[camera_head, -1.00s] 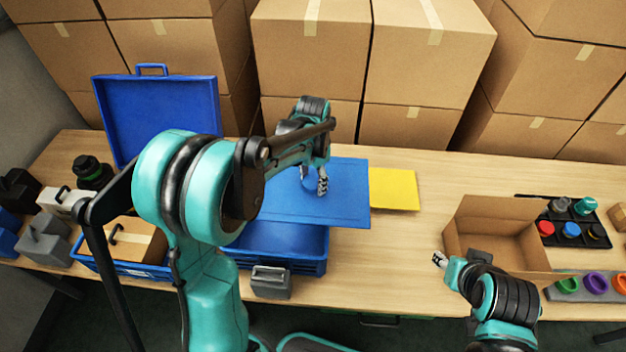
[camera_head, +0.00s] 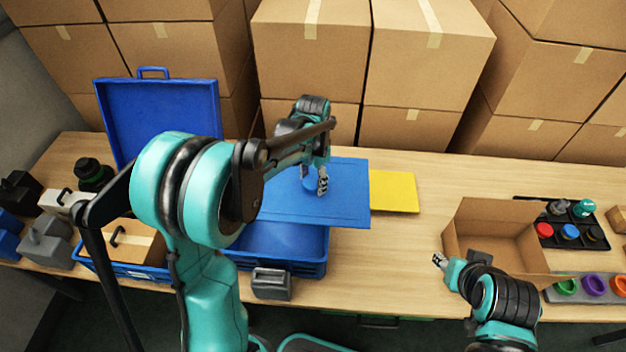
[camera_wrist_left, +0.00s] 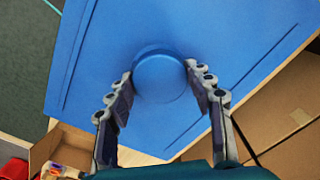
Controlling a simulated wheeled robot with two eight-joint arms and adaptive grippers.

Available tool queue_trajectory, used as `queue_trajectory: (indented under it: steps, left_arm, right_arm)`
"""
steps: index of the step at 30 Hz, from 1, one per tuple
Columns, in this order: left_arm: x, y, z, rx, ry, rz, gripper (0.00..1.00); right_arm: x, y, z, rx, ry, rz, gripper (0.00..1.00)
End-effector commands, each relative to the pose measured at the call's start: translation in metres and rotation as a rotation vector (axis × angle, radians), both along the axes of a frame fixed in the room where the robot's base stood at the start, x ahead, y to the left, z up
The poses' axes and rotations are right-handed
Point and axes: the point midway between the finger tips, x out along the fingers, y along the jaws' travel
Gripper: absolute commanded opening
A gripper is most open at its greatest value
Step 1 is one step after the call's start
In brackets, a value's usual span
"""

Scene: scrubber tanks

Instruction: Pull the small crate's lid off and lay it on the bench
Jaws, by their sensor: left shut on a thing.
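The small crate's lid (camera_head: 345,206) is a flat blue panel with a round knob (camera_wrist_left: 160,76). My left gripper (camera_head: 322,182) is shut on the knob, with one finger on each side of it in the left wrist view. The lid lies off to the back and right of the blue small crate (camera_head: 300,266), whose front part shows uncovered. The lid still overlaps the crate's back part in the head view; I cannot tell whether they touch. My right gripper (camera_head: 439,260) is by the open cardboard box; its jaw state is unclear.
A yellow panel (camera_head: 397,191) lies on the bench (camera_head: 400,250) beside the lid's right edge. A grey block (camera_head: 271,283) stands before the crate. An open cardboard box (camera_head: 489,240) is at right. Stacked cartons (camera_head: 310,50) line the back. A raised blue case lid (camera_head: 165,115) stands at left.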

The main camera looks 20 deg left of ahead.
Motion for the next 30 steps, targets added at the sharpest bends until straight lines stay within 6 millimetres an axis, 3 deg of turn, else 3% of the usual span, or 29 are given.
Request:
queue_trajectory:
  steps: [21,30]
  left_arm:
    - [0.0,0.0,0.04,0.0,0.0,0.0,0.15]
    - [0.0,0.0,0.043,0.0,0.0,0.0,0.15]
  right_arm:
    - [0.0,0.0,0.029,0.0,0.0,0.0,0.4]
    - [0.0,0.0,0.031,0.0,0.0,0.0,0.4]
